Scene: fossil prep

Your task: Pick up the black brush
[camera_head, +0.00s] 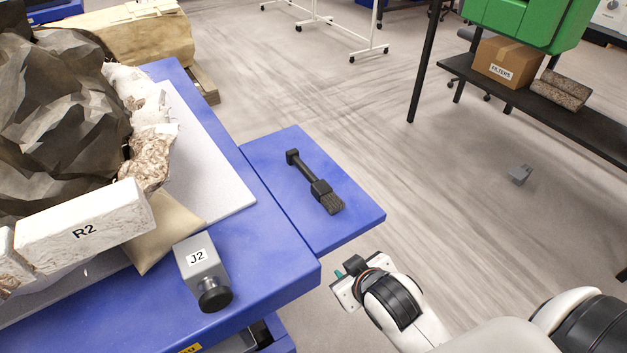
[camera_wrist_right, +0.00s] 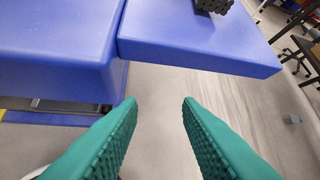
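The black brush (camera_head: 316,184) lies on the small blue side shelf (camera_head: 355,219), its bristles pointing toward the front right. In the right wrist view only the brush's bristle end (camera_wrist_right: 213,6) shows at the top edge. My right gripper (camera_head: 345,285) is in front of and below the shelf's front corner, apart from the brush. In the right wrist view its two green ribbed fingers (camera_wrist_right: 160,103) are spread with nothing between them. My left gripper is not in view.
A grey J2 block with a black knob (camera_head: 203,270) stands on the larger blue table (camera_head: 265,280). The shelf around the brush is clear.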

